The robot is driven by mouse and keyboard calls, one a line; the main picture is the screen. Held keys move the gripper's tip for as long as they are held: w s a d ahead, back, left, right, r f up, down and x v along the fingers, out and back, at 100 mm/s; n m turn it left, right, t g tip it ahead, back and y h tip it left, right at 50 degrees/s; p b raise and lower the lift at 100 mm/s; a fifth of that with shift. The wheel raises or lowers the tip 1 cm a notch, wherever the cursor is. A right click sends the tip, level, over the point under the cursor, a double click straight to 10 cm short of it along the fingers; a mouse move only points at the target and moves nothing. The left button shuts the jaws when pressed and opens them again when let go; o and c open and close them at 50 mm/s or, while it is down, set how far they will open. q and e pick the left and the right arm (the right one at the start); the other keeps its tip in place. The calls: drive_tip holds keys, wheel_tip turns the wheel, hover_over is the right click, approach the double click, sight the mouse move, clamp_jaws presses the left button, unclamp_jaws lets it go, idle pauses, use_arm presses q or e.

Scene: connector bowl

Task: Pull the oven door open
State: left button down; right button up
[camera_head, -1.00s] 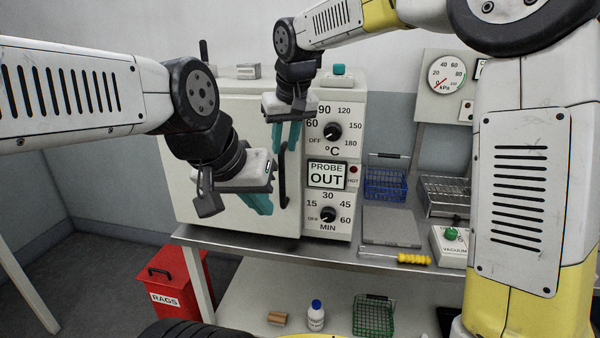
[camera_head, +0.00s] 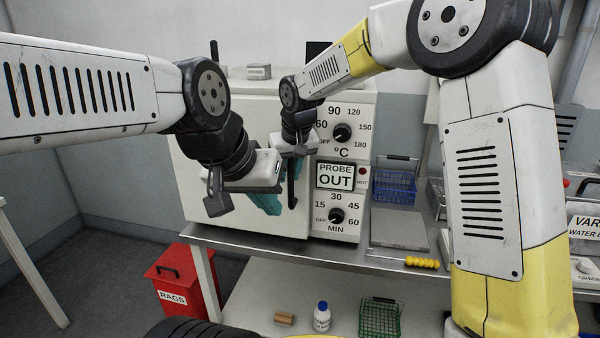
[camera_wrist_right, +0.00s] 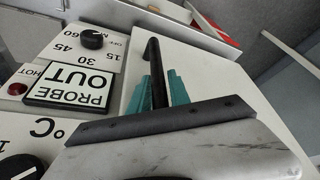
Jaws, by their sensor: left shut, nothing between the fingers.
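The white oven (camera_head: 245,90) stands on the bench, and its door (camera_head: 205,165) looks shut in the head view. The black upright door handle (camera_head: 292,192) is partly hidden by my grippers. In the right wrist view the handle (camera_wrist_right: 154,62) runs between the teal fingers of my right gripper (camera_wrist_right: 160,88), one finger on each side. Whether they press on it I cannot tell. My right gripper (camera_head: 286,165) is in front of the door's right side. My left gripper (camera_head: 267,205) is shut and empty, in front of the door, lower and left of the handle.
The control panel (camera_head: 337,145) with dials is right of the door. A blue basket (camera_head: 395,187), a grey plate (camera_head: 399,228) and a yellow-handled tool (camera_head: 421,262) are farther right. A red rags bin (camera_head: 187,280) stands below left. The floor at left is clear.

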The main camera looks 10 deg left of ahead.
clamp_jaws()
drive_tip(key=shift+r, duration=0.1)
idle(1.1)
